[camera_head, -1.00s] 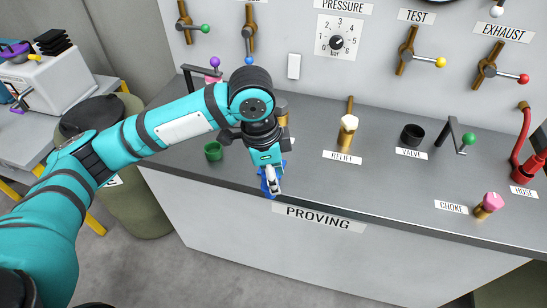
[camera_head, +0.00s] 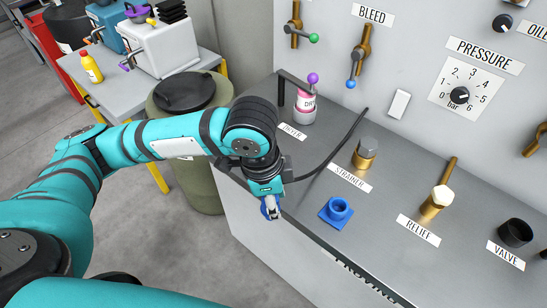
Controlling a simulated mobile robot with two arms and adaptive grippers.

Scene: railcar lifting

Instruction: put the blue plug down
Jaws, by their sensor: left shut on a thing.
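My left gripper (camera_head: 273,211) is shut on the blue plug (camera_head: 265,208), which is small and mostly hidden by the fingers. In the picture they overlap the front edge of the bench top; their height above it is hard to judge. A blue socket (camera_head: 338,211) with a square base and round opening stands on the bench to the right of the gripper, apart from it and empty. My right gripper is not in view.
On the grey bench (camera_head: 300,218) stand a brass strainer (camera_head: 366,154), a relief fitting (camera_head: 436,201), a black valve cup (camera_head: 514,233) and a pink-and-white dryer (camera_head: 304,107). A dark hose (camera_head: 335,150) runs behind the gripper. An olive bin (camera_head: 192,135) stands to the left.

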